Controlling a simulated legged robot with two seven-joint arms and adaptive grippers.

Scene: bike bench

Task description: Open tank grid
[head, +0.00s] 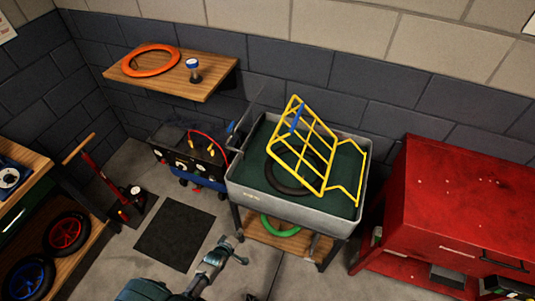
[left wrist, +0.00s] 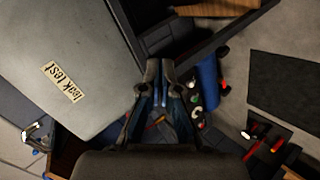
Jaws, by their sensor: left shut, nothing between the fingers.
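The grey tank (head: 290,208) stands on a wheeled frame by the back wall. Its yellow grid (head: 303,150) is raised and tilted up over the tank, with a blue piece (head: 297,119) near its upper end. A bent yellow frame part (head: 350,172) reaches the tank's right side. A black ring (head: 277,180) shows behind the grid. My left gripper (head: 233,250) is shut and empty, low in front of the tank and apart from the grid. In the left wrist view its fingertips (left wrist: 160,66) are together beside the tank's "leak test" wall (left wrist: 75,50). My right gripper is not in view.
A red cabinet (head: 455,195) stands right of the tank. A toolbox (head: 190,160) and a dark mat (head: 175,237) are on the left. A wall shelf (head: 205,84) holds an orange ring (head: 151,61). A green ring (head: 280,229) lies below the tank.

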